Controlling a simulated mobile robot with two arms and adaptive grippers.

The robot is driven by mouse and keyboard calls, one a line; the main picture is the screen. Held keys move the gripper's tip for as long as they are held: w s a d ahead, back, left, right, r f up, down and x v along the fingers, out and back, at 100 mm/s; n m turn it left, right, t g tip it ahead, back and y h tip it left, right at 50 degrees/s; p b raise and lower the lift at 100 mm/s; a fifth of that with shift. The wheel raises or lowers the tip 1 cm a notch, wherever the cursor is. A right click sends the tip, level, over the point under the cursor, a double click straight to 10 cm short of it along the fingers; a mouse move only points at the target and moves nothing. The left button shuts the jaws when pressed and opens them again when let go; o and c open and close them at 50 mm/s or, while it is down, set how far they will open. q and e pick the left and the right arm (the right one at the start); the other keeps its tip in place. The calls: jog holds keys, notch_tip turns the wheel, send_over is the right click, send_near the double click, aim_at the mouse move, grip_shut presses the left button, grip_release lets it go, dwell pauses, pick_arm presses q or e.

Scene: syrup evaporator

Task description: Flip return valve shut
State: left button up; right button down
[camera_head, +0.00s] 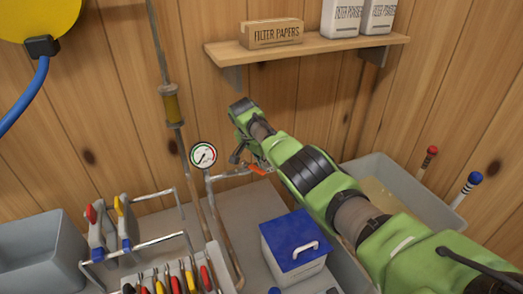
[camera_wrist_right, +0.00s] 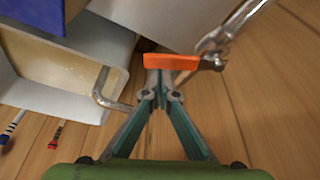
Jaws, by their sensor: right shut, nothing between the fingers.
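The return valve's orange lever (camera_head: 257,170) sits on a grey metal pipe (camera_head: 224,177) beside the round pressure gauge (camera_head: 203,155). In the right wrist view the orange lever (camera_wrist_right: 172,62) lies sideways across the picture, its right end joined to the metal valve fitting (camera_wrist_right: 213,60). My right gripper (camera_wrist_right: 160,78) is shut and empty, its fingertips right at the lever's left part; I cannot tell whether they touch it. In the head view my right gripper (camera_head: 243,158) is small and partly hidden by its own wrist, close to the lever. My left gripper is not in view.
A blue-lidded box (camera_head: 294,243) stands below my right arm. A grey bin (camera_head: 375,166) is behind the arm at right. A tool rack (camera_head: 160,242) with several coloured handles stands at left. A wall shelf (camera_head: 315,48) holds a filter papers box (camera_head: 272,33) and white cartons.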

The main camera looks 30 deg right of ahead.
aim_at(259, 172)
jog(key=shift+s+a+f+m+b, duration=0.1)
jog(key=shift+s+a+m+b, duration=0.1)
jog(key=shift+a+m+b, duration=0.4)
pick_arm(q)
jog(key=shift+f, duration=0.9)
pick_arm(e)
jog(key=shift+s+m, duration=0.1)
jog(key=shift+m, duration=0.2)
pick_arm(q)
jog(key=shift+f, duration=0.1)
pick_arm(e)
jog(key=shift+s+a+m+g, duration=0.1)
jog(key=shift+a+m+g, duration=0.05)
jog(key=shift+m+g, duration=0.15)
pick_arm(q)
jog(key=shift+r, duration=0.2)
pick_arm(e)
jog(key=shift+s+a, duration=0.15)
jog(key=shift+a, duration=0.15)
pick_arm(q)
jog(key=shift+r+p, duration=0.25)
jog(key=shift+p, duration=0.15)
pick_arm(e)
jog(key=shift+a, duration=0.35)
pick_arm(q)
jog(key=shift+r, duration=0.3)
pick_arm(e)
jog(key=shift+s+a, duration=0.15)
jog(key=shift+a, duration=0.15)
